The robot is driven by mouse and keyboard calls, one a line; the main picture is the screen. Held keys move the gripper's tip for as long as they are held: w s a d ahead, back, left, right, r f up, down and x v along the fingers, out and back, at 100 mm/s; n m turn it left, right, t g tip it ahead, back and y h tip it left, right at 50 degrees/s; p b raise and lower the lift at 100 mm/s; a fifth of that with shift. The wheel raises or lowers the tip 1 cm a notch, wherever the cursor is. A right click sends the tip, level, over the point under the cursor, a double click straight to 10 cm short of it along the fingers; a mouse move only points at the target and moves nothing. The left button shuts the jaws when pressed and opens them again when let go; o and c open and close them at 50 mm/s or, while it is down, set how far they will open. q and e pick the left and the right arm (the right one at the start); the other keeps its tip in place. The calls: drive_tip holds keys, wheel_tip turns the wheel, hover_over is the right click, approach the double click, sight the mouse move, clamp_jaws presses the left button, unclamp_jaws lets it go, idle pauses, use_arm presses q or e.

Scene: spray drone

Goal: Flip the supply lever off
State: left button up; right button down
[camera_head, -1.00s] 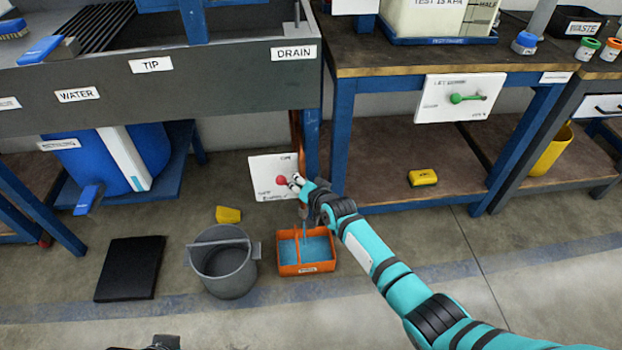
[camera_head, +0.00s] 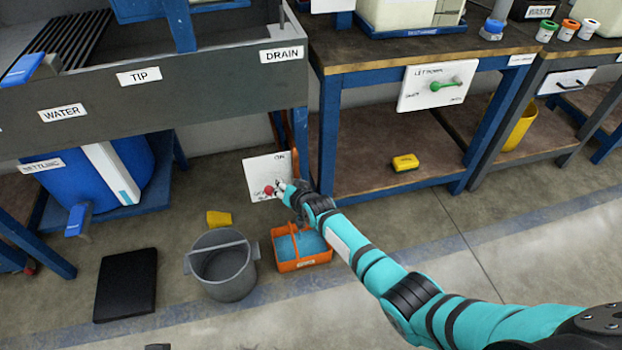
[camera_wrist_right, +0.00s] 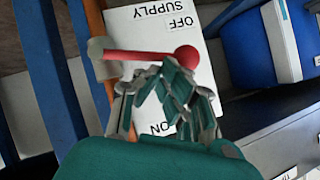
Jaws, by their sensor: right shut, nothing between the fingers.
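The supply lever has a red ball knob (camera_head: 268,191) and stands on a white panel (camera_head: 262,165) below the drain label. In the right wrist view the lever's red rod (camera_wrist_right: 140,55) lies crosswise, between the panel's OFF SUPPLY and ON labels. In the head view the knob is low on the panel, near the lower-left label. My right gripper (camera_head: 281,187) is shut and empty beside the knob. In the right wrist view its fingertips (camera_wrist_right: 165,75) are close against the rod on the ON side; contact is hard to tell. My left gripper is out of view.
A blue table leg (camera_head: 329,140) is right of the panel. A second panel with a green lever (camera_head: 447,86) hangs farther right.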

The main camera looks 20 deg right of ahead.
drive_tip(key=shift+a+f, duration=0.1)
idle(0.6)
drive_tip(key=shift+s, duration=0.1)
drive_tip(key=v, duration=1.2)
